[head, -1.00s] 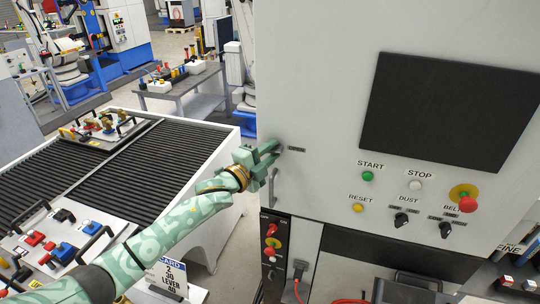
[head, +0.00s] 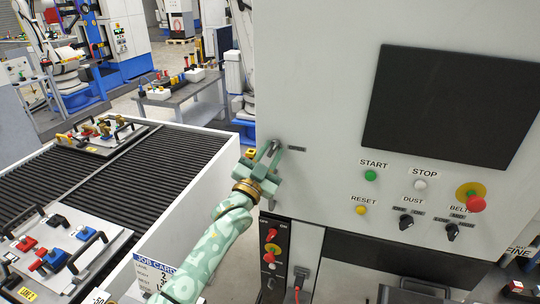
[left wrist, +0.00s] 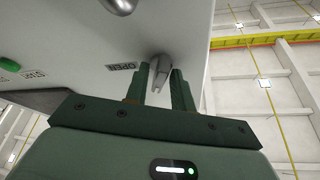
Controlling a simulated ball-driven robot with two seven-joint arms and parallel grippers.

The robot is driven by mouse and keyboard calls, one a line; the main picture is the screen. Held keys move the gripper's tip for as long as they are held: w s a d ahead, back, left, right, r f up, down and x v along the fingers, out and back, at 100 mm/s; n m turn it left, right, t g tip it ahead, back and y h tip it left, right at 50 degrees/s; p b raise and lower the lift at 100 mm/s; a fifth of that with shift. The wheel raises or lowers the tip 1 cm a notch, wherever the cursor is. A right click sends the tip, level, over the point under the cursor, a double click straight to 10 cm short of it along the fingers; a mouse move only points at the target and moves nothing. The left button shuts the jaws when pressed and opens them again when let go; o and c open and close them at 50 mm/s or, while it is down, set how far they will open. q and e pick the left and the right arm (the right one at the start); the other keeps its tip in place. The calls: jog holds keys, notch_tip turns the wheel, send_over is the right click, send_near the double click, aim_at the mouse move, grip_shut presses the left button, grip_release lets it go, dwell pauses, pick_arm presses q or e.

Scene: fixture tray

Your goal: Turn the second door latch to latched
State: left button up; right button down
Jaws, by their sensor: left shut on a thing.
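My left gripper (head: 269,152) is at the left edge of the large grey cabinet front (head: 320,70), pointing up along it. Its fingers are shut on a small grey door latch (head: 275,145) beside a small dark label. In the left wrist view the latch (left wrist: 160,70) sits between the two green fingers (left wrist: 161,82), and the label next to it appears to read OPEN, upside down. The fingers and gripper body hide part of the latch and the cabinet edge below it. My right gripper is not in view.
The cabinet panel carries a dark screen (head: 450,105), START and STOP buttons (head: 370,175) and dark knobs (head: 406,221) to the right. A ribbed conveyor table (head: 130,170) with fixture trays (head: 65,245) stands at left.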

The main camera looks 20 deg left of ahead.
aim_at(272, 153)
pick_arm(q)
jog(key=n+y, duration=0.2)
jog(key=n, duration=0.1)
jog(key=n+y, duration=0.1)
jog(key=n, duration=0.3)
jog(key=shift+d+t+y, duration=0.15)
jog(key=shift+t+y, duration=0.25)
jog(key=shift+n+p, duration=0.3)
jog(key=shift+n, duration=0.1)
jog(key=o, duration=0.7)
jog(key=p+v, duration=0.2)
jog(key=v, duration=0.3)
jog(key=shift+s, duration=0.15)
jog(key=p+v, duration=0.1)
jog(key=v, duration=1)
jog(key=shift+f+p, duration=0.2)
jog(key=shift+p, duration=0.15)
